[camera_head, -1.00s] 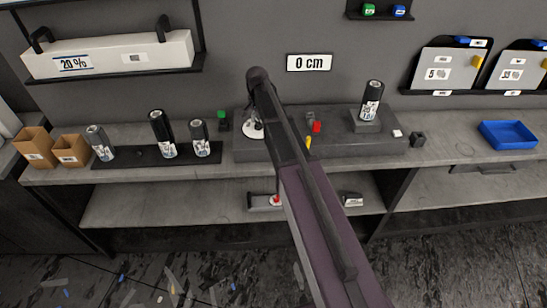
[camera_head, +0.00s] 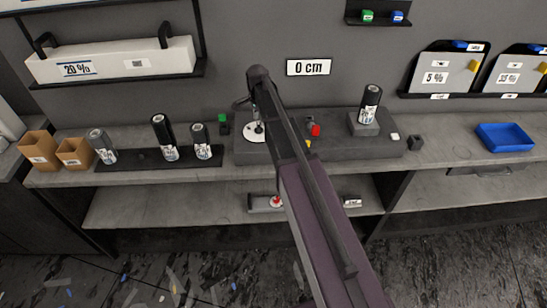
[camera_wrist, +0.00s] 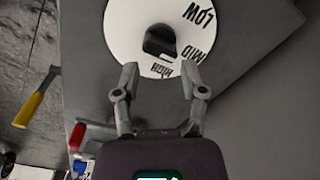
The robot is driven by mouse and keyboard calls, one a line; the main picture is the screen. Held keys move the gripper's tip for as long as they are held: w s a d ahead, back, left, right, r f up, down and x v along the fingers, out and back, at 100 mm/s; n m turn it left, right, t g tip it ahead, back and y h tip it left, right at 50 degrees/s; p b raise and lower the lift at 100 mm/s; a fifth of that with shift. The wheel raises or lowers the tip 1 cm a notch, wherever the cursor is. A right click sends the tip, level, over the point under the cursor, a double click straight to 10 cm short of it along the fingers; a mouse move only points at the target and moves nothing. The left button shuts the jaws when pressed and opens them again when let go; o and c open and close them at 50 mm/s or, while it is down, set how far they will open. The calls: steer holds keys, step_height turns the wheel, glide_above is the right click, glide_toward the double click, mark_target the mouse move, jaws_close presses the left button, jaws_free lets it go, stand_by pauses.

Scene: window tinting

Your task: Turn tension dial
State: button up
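The tension dial (camera_wrist: 124,28) is a white disc marked LOW, MID and HIGH, with a black knob (camera_wrist: 160,40) at its centre. In the head view the dial (camera_head: 252,133) lies on the left part of a dark grey block, partly hidden by my arm. My gripper (camera_wrist: 160,72) is open, its two fingers apart over the dial's lower edge in the wrist view. The knob shows beyond the fingertips, between their lines, and nothing is held. Which label the knob points at, I cannot tell.
Several rolls stand on a black tray (camera_head: 110,163) at left. A "0 cm" sign (camera_head: 309,67) hangs behind. A blue bin (camera_head: 505,137) is at right.

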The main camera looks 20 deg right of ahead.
steer(key=shift+r+p, duration=5.35)
steer(key=shift+r, duration=0.35)
steer(key=s+a+f+n+b, duration=0.1)
steer(key=s+f+n+b, duration=0.2)
steer(key=s+n, duration=0.4)
steer(key=s+a+f+n+b, duration=0.1)
steer(key=s+f+n+b, duration=0.2)
steer(key=s, duration=1.7)
steer(key=shift+a+n, duration=0.15)
steer(key=shift+n, duration=2.15)
steer(key=shift+f, duration=0.1)
